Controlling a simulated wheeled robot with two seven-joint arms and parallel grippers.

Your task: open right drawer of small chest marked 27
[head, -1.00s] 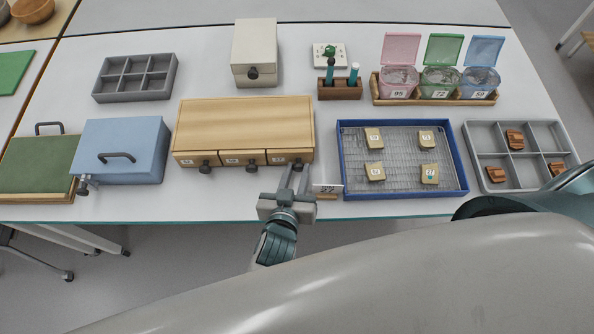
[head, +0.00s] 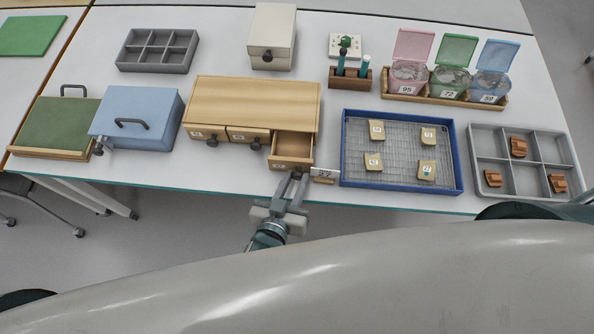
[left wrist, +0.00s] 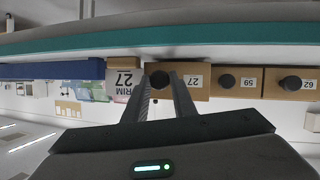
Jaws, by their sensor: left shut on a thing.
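The small wooden chest (head: 255,100) stands mid-table with three drawers in a row along its front. Its right drawer (head: 292,147) is pulled out towards me, and its inside looks empty. In the left wrist view, which looks upside down, that drawer front (left wrist: 195,82) bears the label 27. My left gripper (head: 291,183) is shut on its dark round knob (left wrist: 160,79), in front of the drawer. The other two drawers, marked 59 (left wrist: 238,83) and 62 (left wrist: 290,84), are closed. My right gripper is out of view.
A card marked 27 (left wrist: 122,80) stands beside the open drawer. A blue tray (head: 343,150) with several tan sherds lies to the right. A blue box (head: 135,112) stands left of the chest. The table's front edge runs close below the drawer.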

